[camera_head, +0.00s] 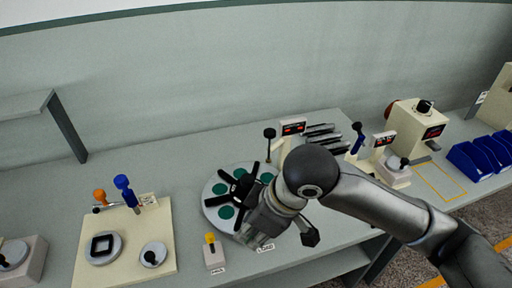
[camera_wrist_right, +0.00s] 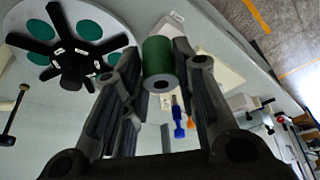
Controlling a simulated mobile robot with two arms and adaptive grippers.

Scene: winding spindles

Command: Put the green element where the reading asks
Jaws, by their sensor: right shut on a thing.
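The green element (camera_wrist_right: 158,62) is a short green cylinder with a dark hole in its grey end, seen in the right wrist view. My right gripper (camera_wrist_right: 152,75) is shut on it, one finger on each side. In the head view my right gripper (camera_head: 250,228) is over the near right edge of a round pale plate (camera_head: 209,201); the element is hidden there. The plate carries several green discs and a black star-shaped piece (camera_wrist_right: 71,65) with small white labels on its arms. Red displays show at a lever unit (camera_head: 293,127) and two others, too small to read. My left gripper is not in view.
A yellow-knobbed block (camera_head: 214,257) stands left of my right gripper. A cream board (camera_head: 129,262) with orange and blue levers is at the left. A beige machine (camera_head: 405,130) and blue bins (camera_head: 468,160) stand at the right. Bare bench lies between board and plate.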

